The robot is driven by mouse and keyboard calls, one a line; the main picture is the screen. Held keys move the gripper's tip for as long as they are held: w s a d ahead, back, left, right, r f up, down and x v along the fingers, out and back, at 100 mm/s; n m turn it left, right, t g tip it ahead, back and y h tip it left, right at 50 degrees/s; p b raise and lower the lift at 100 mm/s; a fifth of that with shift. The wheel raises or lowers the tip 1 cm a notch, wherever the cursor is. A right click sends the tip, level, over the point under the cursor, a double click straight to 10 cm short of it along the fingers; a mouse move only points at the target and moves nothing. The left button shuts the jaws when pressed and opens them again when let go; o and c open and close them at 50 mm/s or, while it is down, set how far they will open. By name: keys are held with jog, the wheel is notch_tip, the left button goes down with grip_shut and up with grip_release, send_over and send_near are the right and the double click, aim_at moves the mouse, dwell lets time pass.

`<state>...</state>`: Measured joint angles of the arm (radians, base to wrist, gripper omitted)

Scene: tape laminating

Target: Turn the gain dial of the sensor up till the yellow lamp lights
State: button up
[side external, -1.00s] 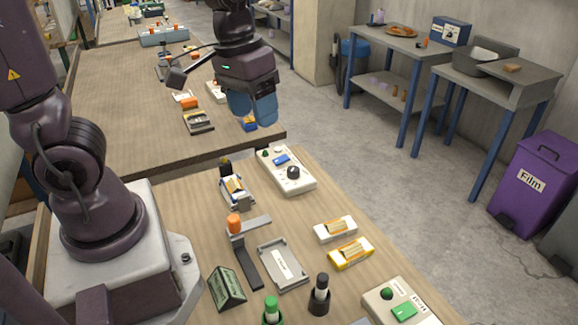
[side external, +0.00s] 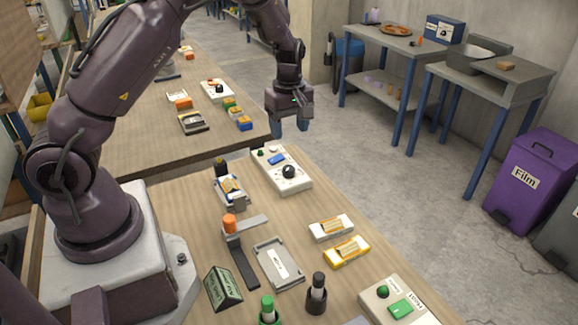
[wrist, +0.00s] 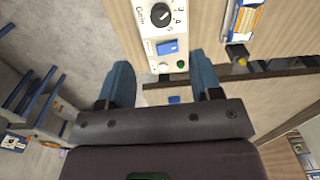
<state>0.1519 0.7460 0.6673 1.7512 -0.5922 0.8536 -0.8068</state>
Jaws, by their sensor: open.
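A white box (side external: 265,176) with a black dial (side external: 289,171) stands at the far edge of the near table. It carries a blue part (side external: 277,159), a dark green round part (side external: 261,151) and a pale round part. In the wrist view the dial (wrist: 161,16) has a white pointer line and marks around it; its label is hard to read. The pale round part (wrist: 164,68) shows no yellow light. My gripper (side external: 291,127) is open and empty, raised beyond the far end of the box. In the wrist view its blue fingers are wide apart.
A blue-and-white device (side external: 230,188) with an orange-yellow label stands left of the box. An orange-topped stand (side external: 230,224), a grey tray (side external: 279,264) and two labelled cartridges (side external: 331,228) are nearer. A gap separates the rear table (side external: 150,150).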

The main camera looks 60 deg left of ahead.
aim_at(289, 168)
notch_tip(289, 168, down, 12)
jog(key=shift+r, duration=0.2)
jog(key=c, duration=0.9)
